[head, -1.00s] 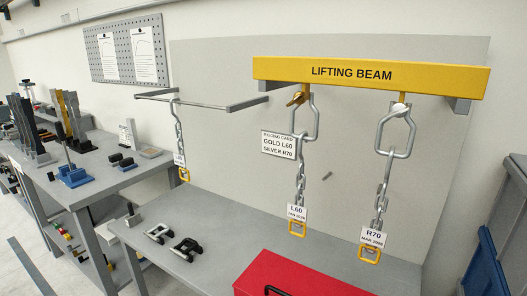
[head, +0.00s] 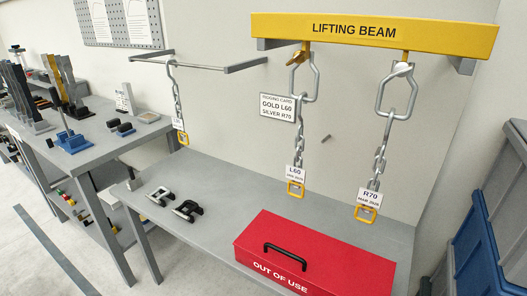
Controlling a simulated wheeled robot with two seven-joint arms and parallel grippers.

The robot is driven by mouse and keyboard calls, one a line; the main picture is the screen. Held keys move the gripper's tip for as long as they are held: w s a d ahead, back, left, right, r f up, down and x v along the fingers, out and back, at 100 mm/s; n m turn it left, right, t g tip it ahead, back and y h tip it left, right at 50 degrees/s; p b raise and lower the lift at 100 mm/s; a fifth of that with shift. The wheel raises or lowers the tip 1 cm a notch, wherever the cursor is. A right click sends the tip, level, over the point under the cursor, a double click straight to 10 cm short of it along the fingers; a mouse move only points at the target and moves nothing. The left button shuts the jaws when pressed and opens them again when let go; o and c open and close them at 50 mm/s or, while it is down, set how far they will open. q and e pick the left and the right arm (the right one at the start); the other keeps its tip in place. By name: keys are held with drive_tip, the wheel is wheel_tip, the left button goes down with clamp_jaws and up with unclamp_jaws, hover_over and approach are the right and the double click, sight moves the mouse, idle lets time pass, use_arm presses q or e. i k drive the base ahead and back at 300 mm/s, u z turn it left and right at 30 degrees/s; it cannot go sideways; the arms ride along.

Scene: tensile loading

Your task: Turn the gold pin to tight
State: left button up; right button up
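The gold pin (head: 299,54) sits at the left hanging point of the yellow lifting beam (head: 380,32), at the top of a steel link. The L60 chain (head: 297,150) hangs from that link, with a white L60 tag (head: 295,174). A silver pin (head: 402,68) is at the right hanging point, with the R70 chain (head: 380,150) and its R70 tag (head: 369,197) below. The rigging card (head: 278,106) reads GOLD L60, SILVER R70. How tight the gold pin is cannot be told. Neither gripper is in view.
A red OUT OF USE box (head: 310,255) stands on the grey bench (head: 225,190) below the beam. Two black shackles (head: 174,204) lie to its left. Another chain (head: 178,100) hangs from a wall rack. Blue bins (head: 485,235) stand at the right.

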sight(300, 57)
drive_tip(key=z, duration=0.9)
drive_tip(key=k, duration=0.7)
drive_tip(key=u, duration=1)
drive_tip(key=i, duration=0.45)
